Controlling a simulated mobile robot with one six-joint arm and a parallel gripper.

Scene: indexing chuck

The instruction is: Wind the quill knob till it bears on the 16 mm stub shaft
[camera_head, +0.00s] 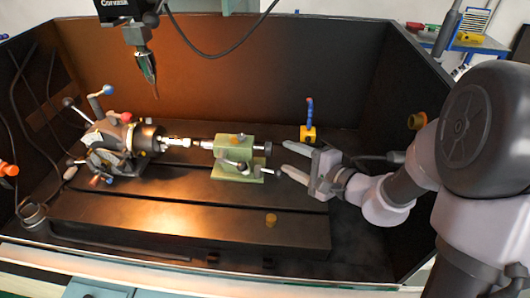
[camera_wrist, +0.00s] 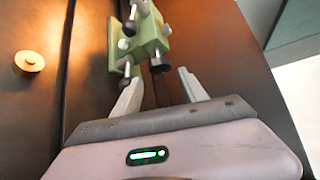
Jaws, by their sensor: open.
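The green tailstock (camera_head: 228,147) stands on the dark bed. Its black quill knob (camera_head: 267,148) is at its right end and shows in the wrist view (camera_wrist: 160,66). My gripper (camera_head: 283,157) is open and empty just right of the knob. In the wrist view my fingertips (camera_wrist: 161,75) lie on either side of the knob's line, without visible contact. The bright stub shaft (camera_head: 178,142) sticks out to the right from the dark chuck (camera_head: 140,137). The quill (camera_head: 205,143) points left at it; I cannot tell whether they touch.
A yellow block with a blue hose (camera_head: 307,132) stands behind my gripper. A brass knob (camera_head: 270,220) sits at the front. A pointed tool (camera_head: 147,68) hangs above. Dark enclosure walls surround the bed.

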